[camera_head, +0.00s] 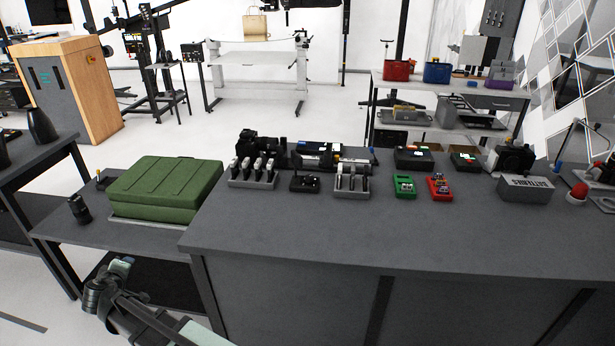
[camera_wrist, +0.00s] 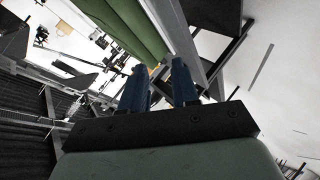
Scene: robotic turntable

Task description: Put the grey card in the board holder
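I cannot single out a grey card in either view. I cannot tell whether either is the board holder. My gripper (camera_wrist: 160,74) shows in the wrist view with its two blue fingers apart and nothing seen between them. In the head view only part of my arm shows at the lower left.
The green case (camera_head: 165,188) lies on a lower side table left of the worktable (camera_head: 330,235). A dark cylinder (camera_head: 79,209) stands beside it. Green (camera_head: 404,186) and red (camera_head: 439,187) small boxes and a grey labelled bin (camera_head: 525,188) stand right. The worktable's front is clear.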

